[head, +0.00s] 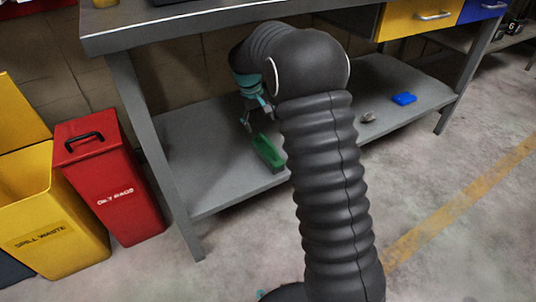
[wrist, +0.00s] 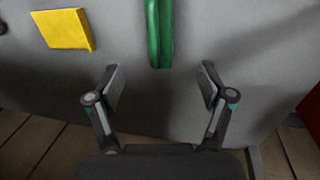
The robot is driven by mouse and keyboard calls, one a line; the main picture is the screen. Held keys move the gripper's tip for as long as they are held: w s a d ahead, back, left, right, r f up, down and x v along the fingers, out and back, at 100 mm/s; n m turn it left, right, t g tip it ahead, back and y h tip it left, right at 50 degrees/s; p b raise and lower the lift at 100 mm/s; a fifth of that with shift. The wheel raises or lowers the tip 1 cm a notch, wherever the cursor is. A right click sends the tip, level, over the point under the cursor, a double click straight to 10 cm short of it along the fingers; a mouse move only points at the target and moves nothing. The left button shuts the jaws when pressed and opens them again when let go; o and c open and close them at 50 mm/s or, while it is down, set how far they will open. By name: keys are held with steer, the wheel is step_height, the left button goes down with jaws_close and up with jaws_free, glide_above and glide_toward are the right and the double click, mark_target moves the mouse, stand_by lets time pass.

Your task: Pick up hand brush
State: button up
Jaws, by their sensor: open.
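The hand brush, a long green object (head: 267,152), lies on the grey lower shelf (head: 215,171) of the workbench. In the wrist view its green length (wrist: 159,35) runs from the top edge down to just beyond my fingertips. My gripper (head: 258,118) is above the shelf, near the brush's far end. In the wrist view my gripper (wrist: 160,85) is open with nothing between its fingers, and the brush lines up with the gap. Part of the brush is cut off by that view's top edge.
A yellow flat piece (wrist: 68,28) lies on the shelf beside the brush. A blue block (head: 404,99) and a small grey item (head: 368,117) lie farther right. The bench top (head: 180,25) is overhead. Red (head: 110,180) and yellow (head: 50,225) bins stand left.

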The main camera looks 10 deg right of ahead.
mark_target(267, 150)
steer(key=f, duration=0.4)
steer(key=d+f+b, duration=0.1)
steer(key=f, duration=0.4)
steer(key=w+d+f+b, duration=0.1)
steer(key=f, duration=0.3)
steer(key=shift+d+f, duration=0.25)
steer(key=shift+f, duration=0.1)
steer(key=c, duration=1.4)
